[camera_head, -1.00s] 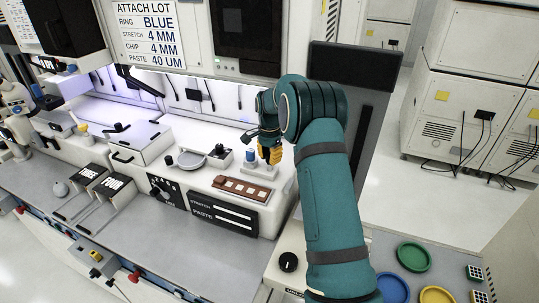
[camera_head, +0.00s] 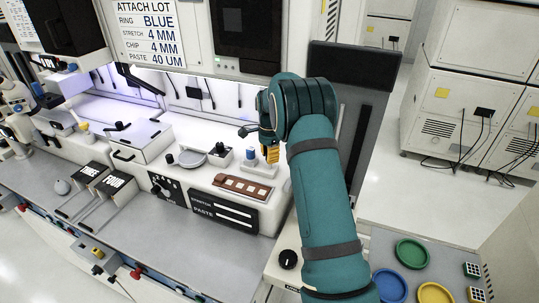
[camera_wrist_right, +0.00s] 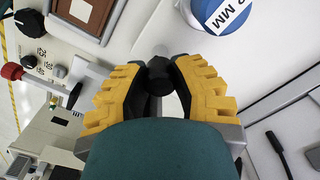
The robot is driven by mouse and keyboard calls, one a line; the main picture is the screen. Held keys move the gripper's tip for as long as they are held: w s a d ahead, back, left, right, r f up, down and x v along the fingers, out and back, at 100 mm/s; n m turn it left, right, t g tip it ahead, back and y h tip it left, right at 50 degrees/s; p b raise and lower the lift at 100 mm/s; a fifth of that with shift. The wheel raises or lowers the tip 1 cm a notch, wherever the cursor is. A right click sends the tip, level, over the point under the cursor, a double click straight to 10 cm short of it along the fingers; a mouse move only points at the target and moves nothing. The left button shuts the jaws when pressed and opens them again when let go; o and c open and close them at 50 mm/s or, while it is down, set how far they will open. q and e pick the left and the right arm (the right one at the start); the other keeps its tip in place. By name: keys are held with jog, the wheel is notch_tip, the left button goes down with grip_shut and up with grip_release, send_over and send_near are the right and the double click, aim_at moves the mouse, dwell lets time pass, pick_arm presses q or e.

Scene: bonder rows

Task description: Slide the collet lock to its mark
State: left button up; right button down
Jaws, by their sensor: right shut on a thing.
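My right gripper (camera_head: 268,152) reaches over the right end of the white bonder bench in the head view. In the right wrist view, its yellow ridged fingers (camera_wrist_right: 160,85) are closed around a small black knob (camera_wrist_right: 160,70), apparently the collet lock. The knob sits between the fingertips; its base and any mark are hidden by the fingers and the hand. In the head view the knob is hidden behind the gripper. My left gripper is not in view.
A blue-topped white cylinder (camera_head: 250,154) stands just left of the gripper; it is close to the fingers in the wrist view (camera_wrist_right: 228,12). A brown strip with pale chips (camera_head: 242,187) lies in front. Coloured round dishes (camera_head: 412,252) are at the lower right.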

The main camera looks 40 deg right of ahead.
jog(key=c, duration=0.7)
grip_release()
jog(key=shift+c, duration=0.2)
jog(key=shift+r, duration=0.1)
notch_tip(320, 180, up, 12)
